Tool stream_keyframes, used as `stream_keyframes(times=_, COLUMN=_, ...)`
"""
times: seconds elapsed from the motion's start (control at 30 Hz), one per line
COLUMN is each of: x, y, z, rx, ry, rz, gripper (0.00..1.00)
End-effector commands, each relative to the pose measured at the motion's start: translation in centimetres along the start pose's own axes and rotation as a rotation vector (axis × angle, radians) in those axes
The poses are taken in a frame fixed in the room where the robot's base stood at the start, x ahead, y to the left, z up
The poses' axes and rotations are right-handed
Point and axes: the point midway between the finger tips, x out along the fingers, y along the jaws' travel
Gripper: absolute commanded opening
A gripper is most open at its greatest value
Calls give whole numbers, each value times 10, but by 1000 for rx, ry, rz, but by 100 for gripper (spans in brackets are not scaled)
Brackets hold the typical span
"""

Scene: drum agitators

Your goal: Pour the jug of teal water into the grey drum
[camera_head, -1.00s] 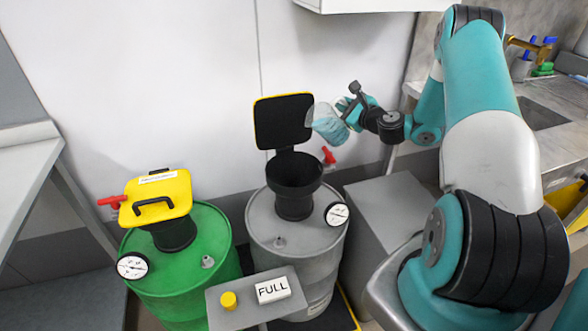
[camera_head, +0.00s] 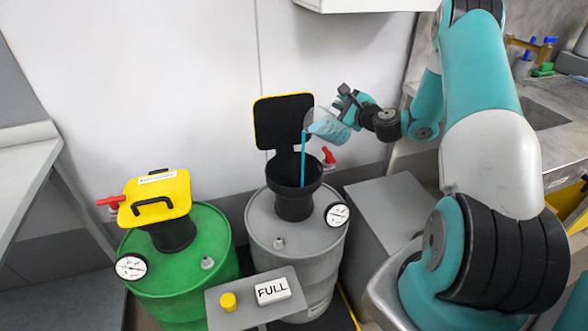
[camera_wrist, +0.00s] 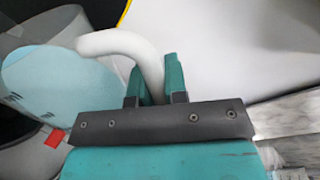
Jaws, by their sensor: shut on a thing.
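The clear jug (camera_head: 326,126) of teal water is tilted to the left above the grey drum (camera_head: 262,228). A thin teal stream (camera_head: 303,158) falls from its lip into the drum's black funnel (camera_head: 293,203). The funnel's yellow-edged lid (camera_head: 282,120) stands open behind it. My gripper (camera_head: 347,108) is shut on the jug's handle. In the wrist view my gripper (camera_wrist: 156,84) has its teal fingers on both sides of the white handle (camera_wrist: 118,42), and teal water (camera_wrist: 62,82) shows inside the jug. The drum's inside is hidden.
A green drum (camera_head: 183,270) with a closed yellow lid (camera_head: 155,197) stands at the left. A small stand (camera_head: 250,312) in front carries a yellow button (camera_head: 228,301) and a "FULL" sign (camera_head: 272,291). A grey box (camera_head: 388,213) stands right of the grey drum.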

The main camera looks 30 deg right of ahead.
Motion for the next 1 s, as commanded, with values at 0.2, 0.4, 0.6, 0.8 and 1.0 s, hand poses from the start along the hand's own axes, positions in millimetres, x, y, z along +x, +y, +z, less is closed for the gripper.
stream_keyframes(times=0.2, x=0, y=0, z=1, rx=-12, ry=1, rz=-1, gripper=0)
stream_keyframes(times=0.4, x=0, y=0, z=2, rx=-27, ry=3, rz=-1, gripper=0)
stream_keyframes(times=0.6, x=0, y=0, z=2, rx=-40, ry=6, rz=-1, gripper=0)
stream_keyframes(times=0.8, x=0, y=0, z=3, rx=-53, ry=8, rz=-1, gripper=0)
stream_keyframes(times=1.0, x=0, y=1, z=4, rx=-67, ry=9, rz=0, gripper=0)
